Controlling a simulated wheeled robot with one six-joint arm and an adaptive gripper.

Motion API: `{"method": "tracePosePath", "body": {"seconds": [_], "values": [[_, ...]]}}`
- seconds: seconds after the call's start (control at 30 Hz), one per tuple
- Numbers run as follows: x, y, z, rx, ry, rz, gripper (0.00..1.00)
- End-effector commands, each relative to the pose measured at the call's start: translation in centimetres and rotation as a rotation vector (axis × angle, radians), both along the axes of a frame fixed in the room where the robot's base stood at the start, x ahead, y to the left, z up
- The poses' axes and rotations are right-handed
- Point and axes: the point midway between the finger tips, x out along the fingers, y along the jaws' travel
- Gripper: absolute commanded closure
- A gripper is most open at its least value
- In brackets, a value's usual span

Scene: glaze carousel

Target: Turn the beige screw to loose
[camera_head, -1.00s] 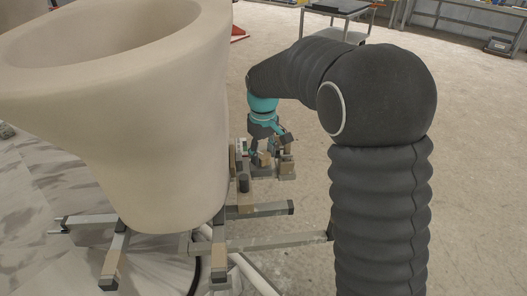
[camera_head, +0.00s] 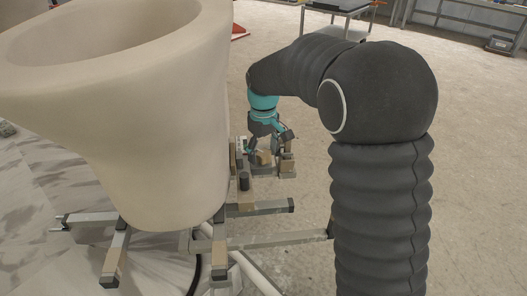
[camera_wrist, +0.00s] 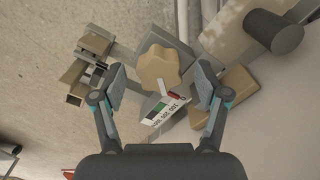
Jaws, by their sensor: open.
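The beige screw (camera_wrist: 158,67) is a lobed knob in the wrist view, on a grey metal bracket (camera_wrist: 185,58). A small label (camera_wrist: 160,118) with green, red and dark patches and printed letters lies just below it. My gripper (camera_wrist: 160,88) is open, with one finger on each side of the knob. In the head view my gripper (camera_head: 266,150) points down at the bracket beside the large beige vessel, and the knob (camera_head: 262,158) shows only in small part between the fingers.
The large beige vessel (camera_head: 165,120) stands close left of my gripper on a frame with grey bars (camera_head: 262,208). A dark cylinder (camera_wrist: 276,32) and a tan block (camera_wrist: 232,88) lie right of the knob. Open floor (camera_head: 470,150) is on the right.

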Motion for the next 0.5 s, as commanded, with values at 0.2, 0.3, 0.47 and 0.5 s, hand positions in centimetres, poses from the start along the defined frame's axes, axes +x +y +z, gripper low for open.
{"method": "tracePosePath", "body": {"seconds": [0.2, 0.3, 0.47, 0.5], "values": [[0.0, 0.0, 3.0, 0.0, -0.004, 0.0, 0.26], [0.1, 0.1, 5.0, 0.002, -0.005, 0.001, 0.26], [0.0, 0.1, 8.1, 0.001, -0.003, 0.001, 0.26], [0.0, 0.1, 8.8, 0.001, -0.004, 0.001, 0.26]]}}
